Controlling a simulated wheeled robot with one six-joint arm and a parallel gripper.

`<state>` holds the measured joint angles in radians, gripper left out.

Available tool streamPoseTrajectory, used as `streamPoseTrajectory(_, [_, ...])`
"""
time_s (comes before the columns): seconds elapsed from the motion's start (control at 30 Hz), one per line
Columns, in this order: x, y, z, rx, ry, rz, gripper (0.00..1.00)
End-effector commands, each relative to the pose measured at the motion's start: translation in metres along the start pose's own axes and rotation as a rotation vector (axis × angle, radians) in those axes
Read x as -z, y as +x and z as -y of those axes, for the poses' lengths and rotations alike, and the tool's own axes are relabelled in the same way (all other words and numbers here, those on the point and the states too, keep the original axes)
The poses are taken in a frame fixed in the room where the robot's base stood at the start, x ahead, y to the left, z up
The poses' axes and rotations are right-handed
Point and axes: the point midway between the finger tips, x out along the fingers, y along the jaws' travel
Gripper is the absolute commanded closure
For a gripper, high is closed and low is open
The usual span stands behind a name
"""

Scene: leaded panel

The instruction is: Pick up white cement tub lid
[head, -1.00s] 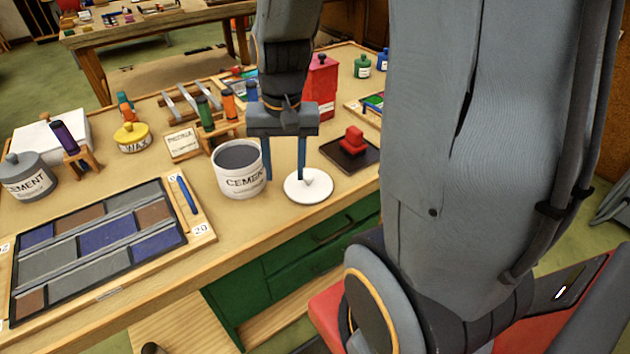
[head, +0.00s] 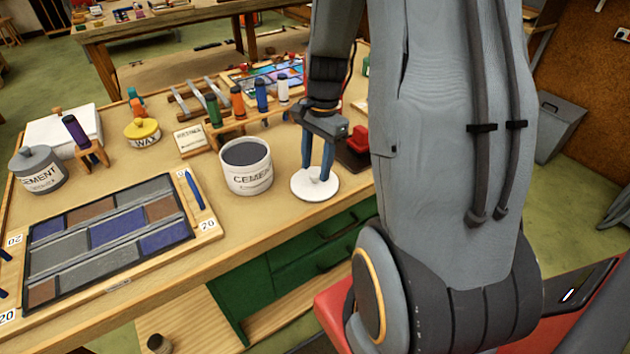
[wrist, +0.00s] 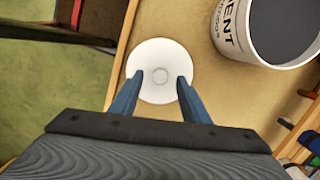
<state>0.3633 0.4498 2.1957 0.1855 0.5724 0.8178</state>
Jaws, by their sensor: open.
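The white cement tub lid (head: 304,187) lies flat on the workbench near its front edge. In the wrist view the lid (wrist: 160,54) is a white disc with a round knob at its middle. My gripper (head: 319,178) is over the lid with its two blue fingers pointing down. In the wrist view the open fingers (wrist: 159,74) stand on either side of the knob with gaps, so nothing is gripped. The fingertips' exact height above the lid is hard to tell. The open white cement tub (head: 247,178) stands just left of the lid, showing grey inside.
A leaded panel (head: 110,236) lies on the bench at left. A grey cement tub (head: 40,172), a yellow wax tin (head: 142,132) and a rack of coloured bottles (head: 215,108) stand behind it. A red object (head: 358,138) is close right of my gripper. Green drawers (head: 310,247) are below.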

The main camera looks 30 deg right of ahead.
Motion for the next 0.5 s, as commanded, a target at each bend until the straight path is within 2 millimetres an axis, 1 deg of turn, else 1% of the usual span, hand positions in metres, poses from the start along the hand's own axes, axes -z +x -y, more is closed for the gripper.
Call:
streamPoseTrajectory(0.1, [-0.001, 0.012, -0.001, -0.002, -0.001, 0.002, 0.58])
streamPoseTrajectory(0.2, [0.0, 0.017, -0.001, 0.0, 0.0, 0.0, 0.58])
streamPoseTrajectory(0.43, [0.0, 0.018, 0.0, 0.0, 0.0, -0.001, 0.58])
streamPoseTrajectory(0.47, [0.0, 0.018, 0.0, 0.0, -0.001, -0.001, 0.59])
streamPoseTrajectory(0.5, [0.0, 0.018, 0.0, 0.0, -0.001, -0.001, 0.66])
